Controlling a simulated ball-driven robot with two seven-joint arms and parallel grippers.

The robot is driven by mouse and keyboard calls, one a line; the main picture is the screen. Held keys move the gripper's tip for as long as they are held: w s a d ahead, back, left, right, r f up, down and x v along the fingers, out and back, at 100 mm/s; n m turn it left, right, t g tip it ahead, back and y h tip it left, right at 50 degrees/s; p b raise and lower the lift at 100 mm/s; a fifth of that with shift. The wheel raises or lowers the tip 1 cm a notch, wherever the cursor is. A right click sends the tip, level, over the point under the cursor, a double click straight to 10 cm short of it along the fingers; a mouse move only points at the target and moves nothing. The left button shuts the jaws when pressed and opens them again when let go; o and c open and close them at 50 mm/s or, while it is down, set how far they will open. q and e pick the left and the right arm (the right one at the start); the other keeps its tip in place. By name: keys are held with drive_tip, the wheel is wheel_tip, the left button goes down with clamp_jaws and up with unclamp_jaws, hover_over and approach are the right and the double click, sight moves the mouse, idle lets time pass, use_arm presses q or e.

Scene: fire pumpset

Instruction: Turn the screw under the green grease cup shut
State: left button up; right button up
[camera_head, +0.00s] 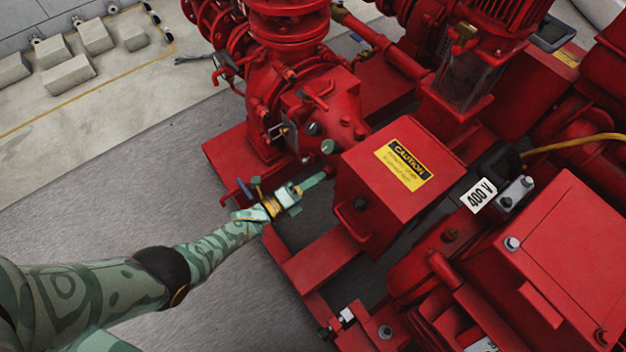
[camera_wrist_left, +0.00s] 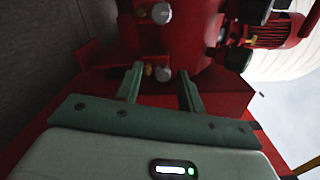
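The green grease cup (camera_head: 328,146) shows in the head view on the red pump housing, left of the caution-labelled red guard. The screw under it cannot be made out there. My left gripper (camera_head: 318,180) is just below the cup in the picture, pointing toward the pump. In the left wrist view, the fingers of my left gripper (camera_wrist_left: 160,72) stand apart with a clear gap. A small brass fitting (camera_wrist_left: 149,70) and a grey round head (camera_wrist_left: 163,74) show between the fingertips, farther in. I cannot tell whether either is the screw. My right gripper is out of view.
The red guard (camera_head: 398,172) with a caution label stands close right of my left gripper. The red base frame (camera_head: 322,262) runs below it. Red pipework (camera_head: 290,25) rises behind. Grey floor (camera_head: 120,180) is free on the left, with pale blocks (camera_head: 70,75) beyond.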

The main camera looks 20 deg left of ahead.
use_arm(q)
drive_tip(key=shift+r, duration=0.1)
